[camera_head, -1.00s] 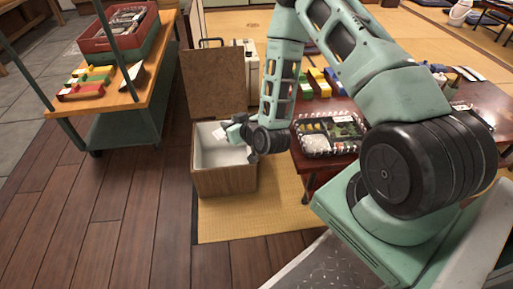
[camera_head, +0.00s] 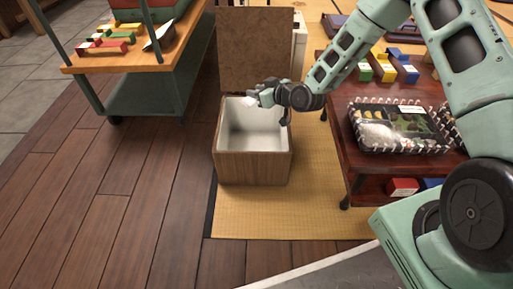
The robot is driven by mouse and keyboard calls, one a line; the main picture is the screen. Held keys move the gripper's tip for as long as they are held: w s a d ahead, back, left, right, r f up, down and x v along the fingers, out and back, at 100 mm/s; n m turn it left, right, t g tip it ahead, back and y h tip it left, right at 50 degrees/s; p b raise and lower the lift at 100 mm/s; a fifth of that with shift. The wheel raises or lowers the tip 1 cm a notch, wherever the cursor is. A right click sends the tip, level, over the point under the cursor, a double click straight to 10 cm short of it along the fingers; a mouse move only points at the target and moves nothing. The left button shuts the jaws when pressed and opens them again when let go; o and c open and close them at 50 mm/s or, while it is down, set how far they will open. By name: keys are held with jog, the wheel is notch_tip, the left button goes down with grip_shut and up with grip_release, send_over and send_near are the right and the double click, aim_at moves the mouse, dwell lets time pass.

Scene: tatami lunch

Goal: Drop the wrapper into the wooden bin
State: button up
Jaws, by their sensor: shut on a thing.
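The wooden bin (camera_head: 252,168) stands on the yellow mat with its brown lid (camera_head: 256,50) raised upright at the back. Its white inside (camera_head: 238,138) shows and looks empty where I can see it. My gripper (camera_head: 262,96) is over the bin's back part, above the opening. It is shut on a small white wrapper (camera_head: 250,101), which sticks out to the left of the fingers. The fingertips are small and partly hidden by the wrapper.
A low dark table (camera_head: 350,100) with a bento tray (camera_head: 398,130) and several coloured blocks stands right of the bin. A wheeled cart (camera_head: 142,85) stands to the left. The wooden floor (camera_head: 120,200) in front is clear.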

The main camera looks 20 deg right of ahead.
notch_tip(320, 180, down, 4)
jog(key=b, duration=0.3)
jog(key=shift+f, duration=0.2)
jog(key=o, duration=1)
jog(key=shift+r, duration=0.1)
